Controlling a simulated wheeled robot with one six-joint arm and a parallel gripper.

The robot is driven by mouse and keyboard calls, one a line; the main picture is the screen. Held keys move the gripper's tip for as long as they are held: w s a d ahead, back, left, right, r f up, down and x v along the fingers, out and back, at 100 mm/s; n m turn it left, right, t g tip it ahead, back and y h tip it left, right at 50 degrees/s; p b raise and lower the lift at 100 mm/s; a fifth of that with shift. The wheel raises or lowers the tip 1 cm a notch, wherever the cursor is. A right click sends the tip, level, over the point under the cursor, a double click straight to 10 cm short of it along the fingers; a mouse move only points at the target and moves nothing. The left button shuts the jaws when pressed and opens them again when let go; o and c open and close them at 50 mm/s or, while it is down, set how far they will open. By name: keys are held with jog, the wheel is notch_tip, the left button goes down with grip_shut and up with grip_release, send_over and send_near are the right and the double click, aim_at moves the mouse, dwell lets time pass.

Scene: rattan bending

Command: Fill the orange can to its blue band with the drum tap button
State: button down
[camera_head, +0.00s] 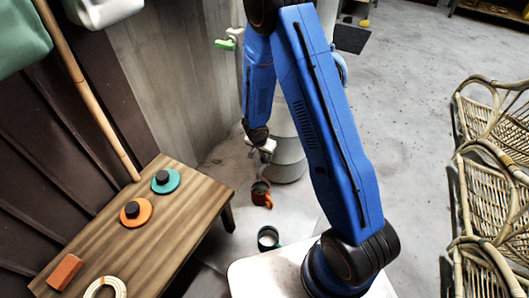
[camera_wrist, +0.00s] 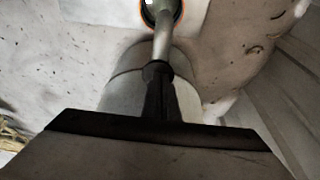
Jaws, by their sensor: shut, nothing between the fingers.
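The orange can (camera_head: 261,193) stands on the floor at the foot of the grey drum (camera_head: 289,165) in the head view. Its orange rim (camera_wrist: 181,18) shows at the top edge of the wrist view. My gripper (camera_head: 264,146) is shut and empty, close against the drum's side. In the wrist view my gripper (camera_wrist: 158,72) covers the button, so I cannot tell whether it touches it. A grey, tube-like shape (camera_wrist: 164,45) runs from beyond the fingertips to the can's mouth; I cannot tell whether it is spout or stream. The blue band and fill level are not visible.
A teal can (camera_head: 268,238) stands on the floor nearer me. A wooden bench (camera_head: 190,215) at left holds a teal disc (camera_head: 165,181), an orange disc (camera_head: 136,212) and an orange block (camera_head: 65,271). Rattan chairs (camera_head: 490,190) stand right; the floor between is clear.

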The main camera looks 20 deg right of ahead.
jog(key=shift+s+f, duration=0.2)
jog(key=shift+f, duration=0.05)
dwell(0.6)
